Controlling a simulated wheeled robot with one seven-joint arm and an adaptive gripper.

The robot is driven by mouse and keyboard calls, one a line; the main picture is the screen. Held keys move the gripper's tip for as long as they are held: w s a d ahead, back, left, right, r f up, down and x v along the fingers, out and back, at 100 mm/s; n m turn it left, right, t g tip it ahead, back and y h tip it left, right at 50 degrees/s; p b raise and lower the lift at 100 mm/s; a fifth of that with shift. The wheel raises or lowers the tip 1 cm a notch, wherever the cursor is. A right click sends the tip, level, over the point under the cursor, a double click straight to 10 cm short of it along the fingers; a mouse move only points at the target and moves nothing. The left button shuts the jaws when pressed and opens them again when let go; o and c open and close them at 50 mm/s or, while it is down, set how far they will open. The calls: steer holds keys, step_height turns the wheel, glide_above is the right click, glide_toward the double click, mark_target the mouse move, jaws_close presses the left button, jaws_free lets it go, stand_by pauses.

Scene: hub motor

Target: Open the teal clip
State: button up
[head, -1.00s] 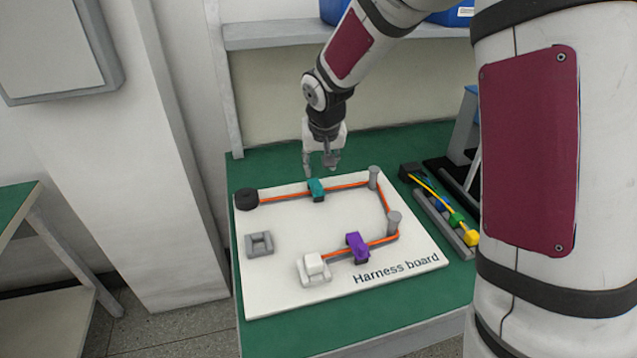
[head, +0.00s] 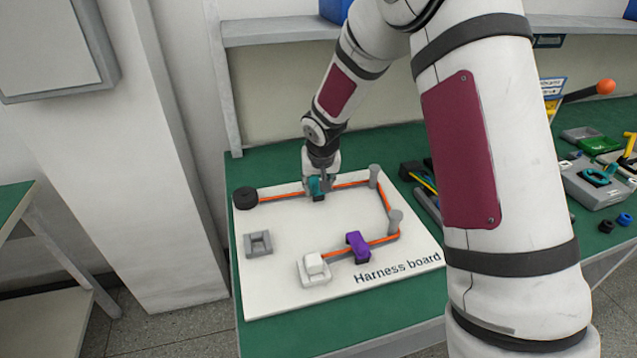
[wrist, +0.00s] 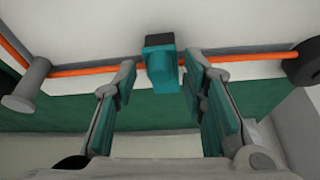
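The teal clip (head: 314,186) sits on the far side of the white harness board (head: 290,215), over the orange cable (head: 277,198). In the wrist view the teal clip (wrist: 160,68) is a small block with a dark top, and the cable runs out from both its sides. My gripper (head: 318,186) is down at the clip. In the wrist view my gripper (wrist: 161,80) is open, with one finger on each side of the clip and a gap showing on both sides. Whether the clip's lid is latched cannot be told.
A purple clip (head: 357,246), a white connector (head: 314,265), an empty grey holder (head: 258,243) and grey posts (head: 394,220) stand on the board. A black round part (head: 245,198) is at the cable's left end. Tools and parts lie at right.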

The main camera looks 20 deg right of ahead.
jaws_close()
